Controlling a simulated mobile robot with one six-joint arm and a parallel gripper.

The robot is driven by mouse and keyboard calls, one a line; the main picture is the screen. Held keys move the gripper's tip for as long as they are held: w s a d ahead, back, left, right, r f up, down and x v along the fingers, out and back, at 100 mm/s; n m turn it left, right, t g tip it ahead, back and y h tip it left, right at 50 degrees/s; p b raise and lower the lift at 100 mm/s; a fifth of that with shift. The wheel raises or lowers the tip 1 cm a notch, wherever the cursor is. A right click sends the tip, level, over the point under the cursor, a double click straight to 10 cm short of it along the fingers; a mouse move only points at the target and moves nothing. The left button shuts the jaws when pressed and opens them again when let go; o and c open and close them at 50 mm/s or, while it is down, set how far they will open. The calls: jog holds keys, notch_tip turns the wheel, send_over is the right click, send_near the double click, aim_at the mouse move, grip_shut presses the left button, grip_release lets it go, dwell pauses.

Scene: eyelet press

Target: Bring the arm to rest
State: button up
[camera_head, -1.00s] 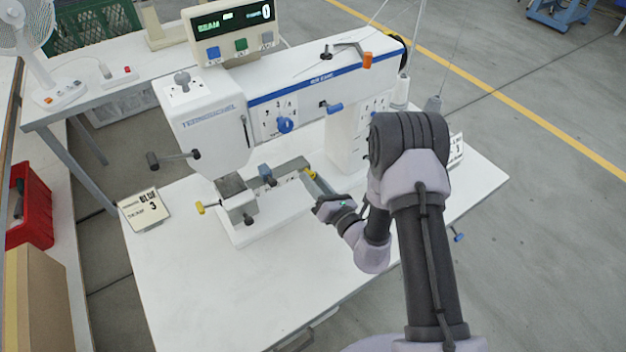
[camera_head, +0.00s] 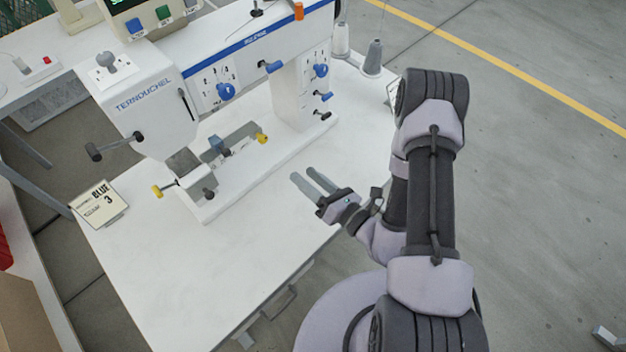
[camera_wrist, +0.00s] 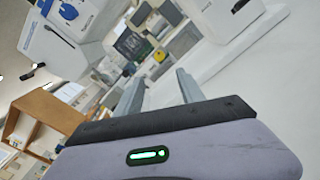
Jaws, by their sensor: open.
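My gripper (camera_head: 314,182) is open and empty, its two grey fingers apart. In the head view it is over the right part of the white table, to the right of the eyelet press (camera_head: 152,98) and clear of it. In the wrist view the two fingers of my gripper (camera_wrist: 159,92) point away, with a clear gap between them. The press base (camera_head: 250,172), with its yellow and blue knobs, lies left of the fingers. My arm is folded at the right of the head view.
The white table (camera_head: 180,290) is bare in front of the press. A sign reading BLUE 3 (camera_head: 99,204) stands at its left. Thread cones (camera_head: 373,58) stand behind the press at the right. Open grey floor (camera_head: 540,220) lies to the right.

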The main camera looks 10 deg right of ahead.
jog(key=shift+v, duration=1)
